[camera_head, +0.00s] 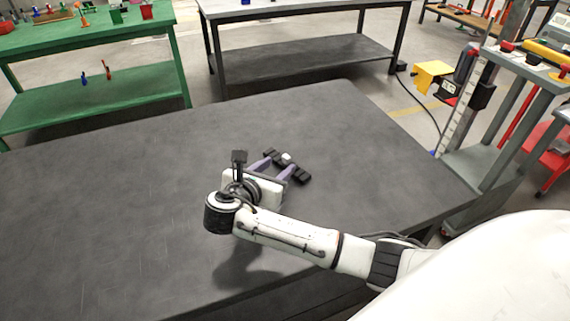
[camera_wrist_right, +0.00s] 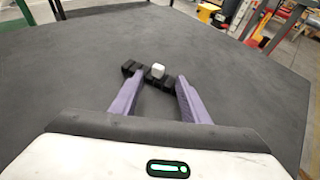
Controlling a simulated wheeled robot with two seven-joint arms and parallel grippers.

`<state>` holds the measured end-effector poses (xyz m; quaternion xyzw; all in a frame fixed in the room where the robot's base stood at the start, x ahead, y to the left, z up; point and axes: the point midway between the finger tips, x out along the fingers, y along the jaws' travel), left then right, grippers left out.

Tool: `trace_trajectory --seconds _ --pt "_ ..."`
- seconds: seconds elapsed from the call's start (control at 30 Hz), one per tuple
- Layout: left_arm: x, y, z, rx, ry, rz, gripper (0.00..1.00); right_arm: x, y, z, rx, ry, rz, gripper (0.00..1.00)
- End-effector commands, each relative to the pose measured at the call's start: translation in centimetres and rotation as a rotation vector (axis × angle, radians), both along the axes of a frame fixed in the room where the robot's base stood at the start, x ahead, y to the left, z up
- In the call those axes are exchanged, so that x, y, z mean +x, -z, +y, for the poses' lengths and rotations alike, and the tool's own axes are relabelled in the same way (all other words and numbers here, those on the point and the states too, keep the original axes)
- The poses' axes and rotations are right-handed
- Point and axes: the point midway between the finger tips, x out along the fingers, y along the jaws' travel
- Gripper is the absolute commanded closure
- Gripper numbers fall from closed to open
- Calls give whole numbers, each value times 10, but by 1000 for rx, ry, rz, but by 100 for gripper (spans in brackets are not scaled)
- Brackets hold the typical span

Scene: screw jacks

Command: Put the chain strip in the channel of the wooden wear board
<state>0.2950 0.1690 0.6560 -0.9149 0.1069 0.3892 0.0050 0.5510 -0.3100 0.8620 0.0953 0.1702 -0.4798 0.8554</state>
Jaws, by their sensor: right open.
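A short black segmented strip, which looks like the chain strip (camera_head: 302,177), lies on the dark table with a small white block (camera_head: 286,158) at its middle. It also shows in the right wrist view (camera_wrist_right: 130,67), running across the fingertips, with the white block (camera_wrist_right: 158,70) between them. My right gripper (camera_head: 284,162) has its two purple fingers apart, one on each side of the block; I cannot tell whether they touch the strip. The right wrist view shows the open fingers (camera_wrist_right: 160,74) too. My left gripper and a wooden wear board are not in view.
The dark tabletop (camera_head: 110,200) is bare around the strip, with wide free room to the left. A green bench (camera_head: 110,33) and a grey bench (camera_head: 305,62) stand behind. A grey cart (camera_head: 475,165) with a yellow item (camera_head: 432,74) near it stands at the right.

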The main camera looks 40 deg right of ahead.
Motion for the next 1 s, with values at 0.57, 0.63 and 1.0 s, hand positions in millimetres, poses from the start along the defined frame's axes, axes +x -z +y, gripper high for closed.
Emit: trace_trajectory --seconds 0.57,0.63,1.0 --pt "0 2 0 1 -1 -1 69 30 18 -42 1 -2 1 58" --pt "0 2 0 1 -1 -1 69 30 18 -42 1 -2 0 58" --pt "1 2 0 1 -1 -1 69 30 18 -42 1 -2 1 100"
